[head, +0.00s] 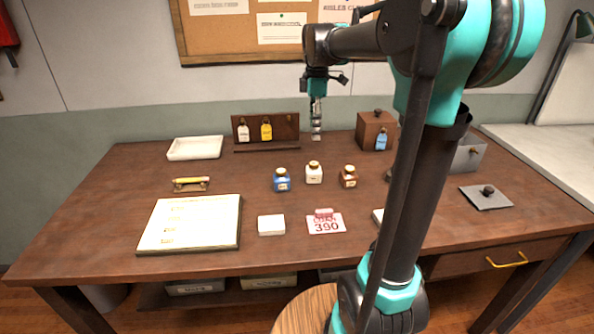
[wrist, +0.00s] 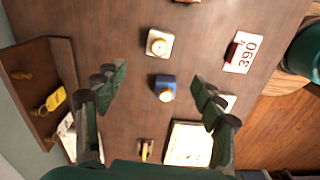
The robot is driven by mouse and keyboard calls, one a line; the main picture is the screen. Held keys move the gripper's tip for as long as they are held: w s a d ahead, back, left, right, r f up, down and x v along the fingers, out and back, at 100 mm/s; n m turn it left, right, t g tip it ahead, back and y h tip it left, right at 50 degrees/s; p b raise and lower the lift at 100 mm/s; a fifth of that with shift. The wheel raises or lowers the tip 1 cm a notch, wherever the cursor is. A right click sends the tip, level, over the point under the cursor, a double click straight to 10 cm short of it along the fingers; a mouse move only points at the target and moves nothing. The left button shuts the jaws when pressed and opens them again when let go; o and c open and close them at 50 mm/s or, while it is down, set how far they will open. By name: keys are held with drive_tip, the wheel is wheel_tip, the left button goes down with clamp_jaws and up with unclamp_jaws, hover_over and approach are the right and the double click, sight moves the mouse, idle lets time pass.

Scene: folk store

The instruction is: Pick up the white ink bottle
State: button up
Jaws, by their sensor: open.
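The white ink bottle (head: 314,175) stands upright on the table between the blue ink bottle (head: 282,181) and the brown ink bottle (head: 348,178). In the wrist view the white bottle (wrist: 159,43) is above the middle, with the blue bottle (wrist: 165,84) below it, between the open fingers in the picture. My gripper (head: 317,132) points down above the back of the table, higher than the bottles and behind them. In the wrist view my gripper (wrist: 158,88) is open and empty. It touches no bottle.
A wooden rack (head: 282,127) with white and yellow tags and a wooden box (head: 372,130) with a blue tag stand at the back. A white tray (head: 195,148), a paper pad (head: 190,222), a white block (head: 271,225) and a 390 card (head: 325,222) lie around the bottles.

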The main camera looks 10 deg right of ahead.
sight(314, 163)
wheel_tip(314, 163, down, 17)
drive_tip(key=shift+d+r, duration=0.1)
drive_tip(key=shift+r, duration=0.1)
drive_tip(key=c, duration=1.3)
drive_tip(key=shift+r, duration=0.1)
